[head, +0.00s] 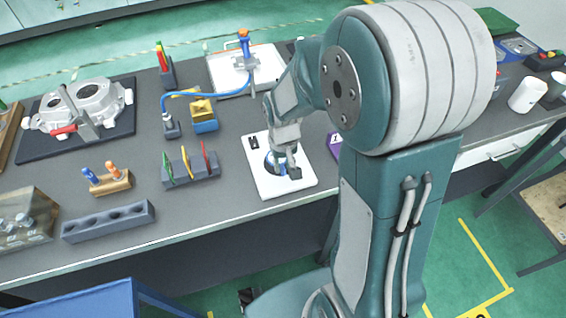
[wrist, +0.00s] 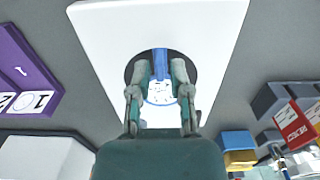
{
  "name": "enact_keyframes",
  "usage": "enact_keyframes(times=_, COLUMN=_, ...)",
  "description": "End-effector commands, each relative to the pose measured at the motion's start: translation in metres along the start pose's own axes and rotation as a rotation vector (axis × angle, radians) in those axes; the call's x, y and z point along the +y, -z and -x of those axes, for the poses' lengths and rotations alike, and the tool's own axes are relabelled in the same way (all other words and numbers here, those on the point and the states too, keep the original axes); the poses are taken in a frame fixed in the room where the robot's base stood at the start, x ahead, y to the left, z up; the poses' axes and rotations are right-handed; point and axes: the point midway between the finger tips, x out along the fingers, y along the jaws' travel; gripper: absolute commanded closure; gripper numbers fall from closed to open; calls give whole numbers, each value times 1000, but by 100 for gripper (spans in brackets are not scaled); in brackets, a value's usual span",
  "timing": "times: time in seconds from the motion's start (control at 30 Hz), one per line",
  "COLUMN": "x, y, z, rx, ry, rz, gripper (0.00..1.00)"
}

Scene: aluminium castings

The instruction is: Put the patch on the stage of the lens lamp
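My gripper (wrist: 162,70) points down over a white board (wrist: 205,25), which lies on the bench in the head view (head: 300,185). Its two fingers stand on either side of a narrow blue piece (wrist: 160,62). I cannot tell whether they touch it. A white disc with dark marks and a blue rim (wrist: 160,93) shows between the fingers, over a dark round area (wrist: 131,70) on the board. In the head view, my gripper (head: 290,171) hides much of this. I cannot make out which part is the patch, the lens or the stage.
A purple numbered card (wrist: 25,75) lies beside the board. A slotted grey rack (head: 190,171), a yellow and blue box (head: 204,117) and a blue-hosed stand (head: 246,62) are nearby.

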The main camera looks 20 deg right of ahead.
Motion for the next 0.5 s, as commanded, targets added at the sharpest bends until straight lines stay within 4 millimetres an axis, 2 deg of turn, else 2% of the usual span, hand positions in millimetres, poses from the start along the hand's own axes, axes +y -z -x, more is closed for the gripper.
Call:
enact_keyframes(times=0.37, x=0, y=0, z=2, rx=1, ry=0, rz=0, gripper=57)
enact_keyframes(times=0.5, x=0, y=1, z=16, rx=6, ry=0, rz=0, gripper=57)
